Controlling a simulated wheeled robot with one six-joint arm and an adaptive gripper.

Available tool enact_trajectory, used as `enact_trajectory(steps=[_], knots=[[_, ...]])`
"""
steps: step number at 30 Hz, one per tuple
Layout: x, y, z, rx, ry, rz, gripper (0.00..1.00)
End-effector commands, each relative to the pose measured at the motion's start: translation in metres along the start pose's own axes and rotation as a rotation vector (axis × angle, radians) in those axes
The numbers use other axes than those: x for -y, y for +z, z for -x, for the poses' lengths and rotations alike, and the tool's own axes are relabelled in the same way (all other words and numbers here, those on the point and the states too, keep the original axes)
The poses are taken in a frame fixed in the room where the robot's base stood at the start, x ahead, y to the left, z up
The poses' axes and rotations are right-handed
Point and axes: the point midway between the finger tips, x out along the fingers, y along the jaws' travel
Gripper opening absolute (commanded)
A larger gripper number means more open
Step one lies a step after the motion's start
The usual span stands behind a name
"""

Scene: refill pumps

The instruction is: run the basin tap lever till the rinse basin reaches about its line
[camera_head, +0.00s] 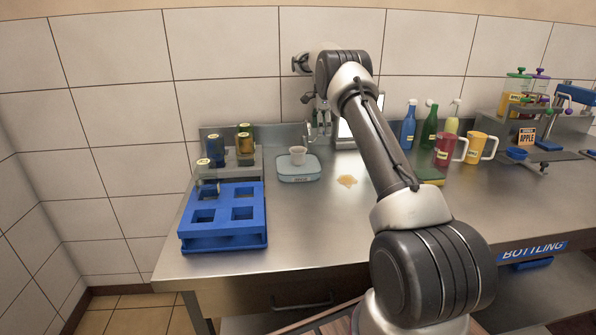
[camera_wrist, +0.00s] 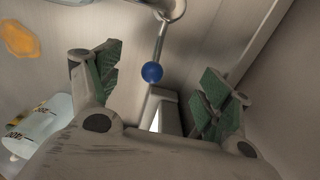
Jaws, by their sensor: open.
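In the wrist view, a thin metal lever with a blue ball knob (camera_wrist: 152,72) hangs from a round metal fitting at the top edge; I take it as the basin tap lever. My gripper (camera_wrist: 162,68) is open, its green-padded fingers on either side of the knob with gaps on both sides. Neither finger visibly touches it.
A blue rack (camera_head: 223,243) stands at front left. Bottles (camera_head: 408,126) and jugs (camera_head: 480,147) stand to the right. The front middle of the counter is clear.

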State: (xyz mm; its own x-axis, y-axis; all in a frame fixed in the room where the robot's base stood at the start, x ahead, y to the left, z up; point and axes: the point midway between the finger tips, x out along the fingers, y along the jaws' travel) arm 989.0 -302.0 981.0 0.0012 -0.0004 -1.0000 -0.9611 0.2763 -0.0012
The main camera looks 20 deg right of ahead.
Motion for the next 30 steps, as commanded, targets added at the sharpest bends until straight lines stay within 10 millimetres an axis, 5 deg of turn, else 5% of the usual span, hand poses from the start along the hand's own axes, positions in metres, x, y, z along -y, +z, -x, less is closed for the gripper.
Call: enact_trajectory(steps=[30], knots=[[0.0,0.0,0.046,0.0,0.0,0.0,0.79]])
